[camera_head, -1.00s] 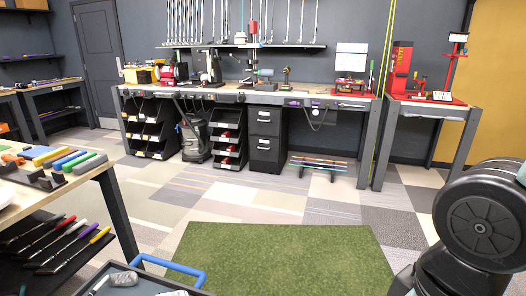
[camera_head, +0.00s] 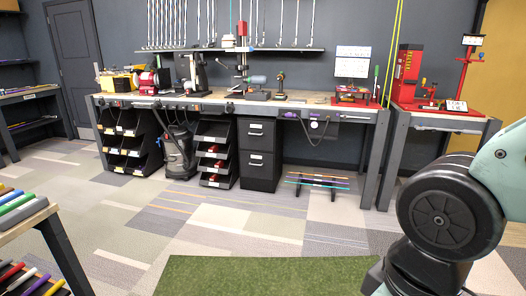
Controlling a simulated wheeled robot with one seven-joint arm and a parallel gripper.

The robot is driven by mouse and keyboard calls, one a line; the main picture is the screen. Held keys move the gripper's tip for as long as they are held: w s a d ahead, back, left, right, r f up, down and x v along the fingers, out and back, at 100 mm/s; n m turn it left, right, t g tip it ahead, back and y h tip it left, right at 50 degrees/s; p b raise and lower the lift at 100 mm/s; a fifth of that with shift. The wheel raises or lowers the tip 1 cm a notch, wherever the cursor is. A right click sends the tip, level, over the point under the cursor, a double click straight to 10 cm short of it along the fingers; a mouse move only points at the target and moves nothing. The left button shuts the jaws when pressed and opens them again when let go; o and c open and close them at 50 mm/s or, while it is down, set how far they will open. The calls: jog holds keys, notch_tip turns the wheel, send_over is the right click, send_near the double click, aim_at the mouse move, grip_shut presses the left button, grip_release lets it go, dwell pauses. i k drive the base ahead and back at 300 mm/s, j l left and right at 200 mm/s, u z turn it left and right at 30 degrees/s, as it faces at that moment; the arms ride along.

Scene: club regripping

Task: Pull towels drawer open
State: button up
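A black cabinet with two drawers stands under the long workbench, its front facing me. Its upper drawer (camera_head: 256,133) and lower drawer (camera_head: 259,171) both look shut, each with a light handle or label on the front. I cannot read which one is for towels. My gripper is out of view; only dark and pale green links of my arm show at the right edge.
The long workbench (camera_head: 215,101) spans the back, with tools on top. Black bin racks (camera_head: 128,140) and a shop vacuum (camera_head: 180,150) stand left of the cabinet, a low rack of shafts (camera_head: 318,181) right. A green mat (camera_head: 260,276) and open floor lie in front; a table (camera_head: 30,219) is near left.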

aim_at(261, 158)
jog(key=i, duration=2.7)
jog(key=i+l+u, duration=0.1)
jog(key=i, duration=1.25)
jog(key=i+l+u, duration=0.1)
jog(key=i+u, duration=0.25)
jog(key=i, duration=0.15)
jog(key=i+l+u, duration=0.3)
jog(key=i, duration=0.2)
